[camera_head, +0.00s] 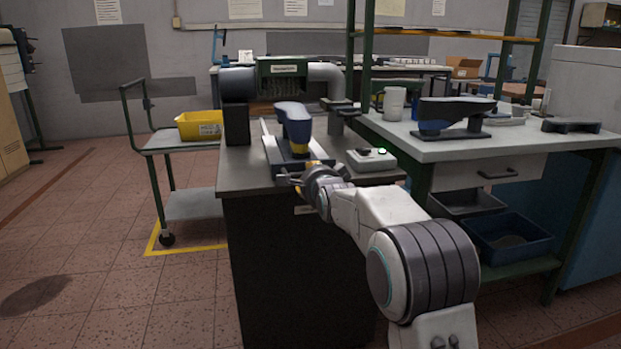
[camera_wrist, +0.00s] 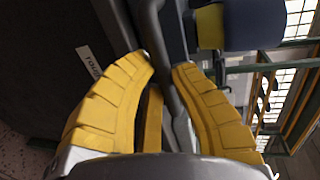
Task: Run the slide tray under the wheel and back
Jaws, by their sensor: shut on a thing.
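The slide tray (camera_head: 306,158) lies along the top of a dark bench. A dark blue last (camera_head: 293,115) with a yellow lower part stands on it; the last also shows at the top right of the wrist view (camera_wrist: 255,22). Behind it is the machine with a green hood (camera_head: 292,68) and a dark bristly wheel (camera_head: 278,88) under it. The last is in front of the wheel, apart from it. My gripper (camera_head: 294,179) is at the tray's near end.
A workbench (camera_head: 440,150) at right carries a dark last on a stand (camera_head: 452,117). A cart with a yellow bin (camera_head: 199,126) stands at left. Floor at left is open.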

